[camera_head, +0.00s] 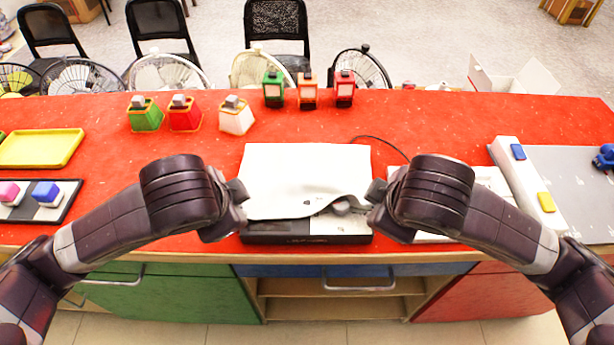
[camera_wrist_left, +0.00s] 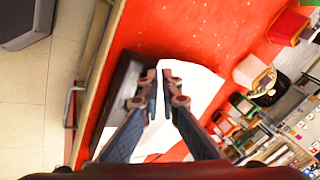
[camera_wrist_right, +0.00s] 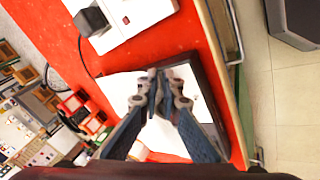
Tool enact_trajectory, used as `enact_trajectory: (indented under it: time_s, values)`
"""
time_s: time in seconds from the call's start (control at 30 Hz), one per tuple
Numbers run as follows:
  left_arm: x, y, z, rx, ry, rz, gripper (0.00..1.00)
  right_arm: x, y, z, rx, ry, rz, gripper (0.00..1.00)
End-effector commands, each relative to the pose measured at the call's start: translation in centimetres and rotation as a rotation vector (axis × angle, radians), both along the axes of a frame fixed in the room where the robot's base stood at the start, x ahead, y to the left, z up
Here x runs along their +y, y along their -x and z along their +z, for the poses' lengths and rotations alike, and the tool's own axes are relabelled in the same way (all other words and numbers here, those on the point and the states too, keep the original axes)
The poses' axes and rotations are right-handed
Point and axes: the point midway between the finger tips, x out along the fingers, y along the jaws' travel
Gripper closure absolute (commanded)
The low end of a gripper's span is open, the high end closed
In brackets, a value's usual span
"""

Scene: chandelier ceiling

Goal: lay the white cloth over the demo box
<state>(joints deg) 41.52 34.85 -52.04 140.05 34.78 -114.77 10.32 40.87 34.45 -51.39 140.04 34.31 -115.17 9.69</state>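The white cloth (camera_head: 306,168) lies over the top of the black demo box (camera_head: 300,239), whose dark front side shows below it. The cloth's near edge is lifted and wavy towards the right, with a grey object (camera_head: 341,207) partly showing under it. My left gripper (camera_head: 241,204) is at the cloth's near left corner; its fingers (camera_wrist_left: 159,92) are nearly together on the cloth's edge. My right gripper (camera_head: 373,206) is at the near right corner; its fingers (camera_wrist_right: 158,88) are also nearly together at the edge. The exact pinch is hard to see.
The red counter (camera_head: 205,220) has free room left of the box. Small red, green and white holders (camera_head: 185,115), several coloured lantern-like items (camera_head: 308,92) and a yellow tray (camera_head: 40,148) stand around. A white panel with buttons (camera_head: 522,170) and a black cable (camera_head: 380,141) are at right.

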Motion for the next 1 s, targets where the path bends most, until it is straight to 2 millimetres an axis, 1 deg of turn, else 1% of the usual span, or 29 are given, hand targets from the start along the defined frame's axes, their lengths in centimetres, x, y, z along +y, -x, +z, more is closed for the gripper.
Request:
enact_trajectory:
  time_s: [0.03,0.2,0.23,0.43,0.53,0.73,1.0]
  values:
    - [0.0,0.0,0.0,0.000,0.000,0.000,0.90,0.0,0.0,0.0,0.000,0.000,0.000,0.88]
    - [0.0,0.0,0.0,0.000,0.000,0.000,0.71,0.0,0.0,0.0,0.000,0.000,0.000,0.69]
    - [0.0,0.0,0.0,0.000,0.000,0.000,0.68,0.0,0.0,0.0,0.000,0.000,0.000,0.68]
    - [0.0,0.0,0.0,0.000,0.000,0.000,0.68,0.0,0.0,0.0,0.000,0.000,0.000,0.68]
    - [0.0,-0.1,0.4,-0.003,0.000,-0.001,0.68,0.0,-0.1,0.5,-0.004,0.000,0.002,0.68]
    - [0.1,0.1,2.4,-0.007,-0.003,-0.001,0.68,0.0,0.1,2.5,-0.008,0.002,0.003,0.68]
    - [0.1,0.8,5.4,-0.007,-0.003,0.000,0.68,-0.1,0.8,5.5,-0.007,0.003,0.001,0.68]
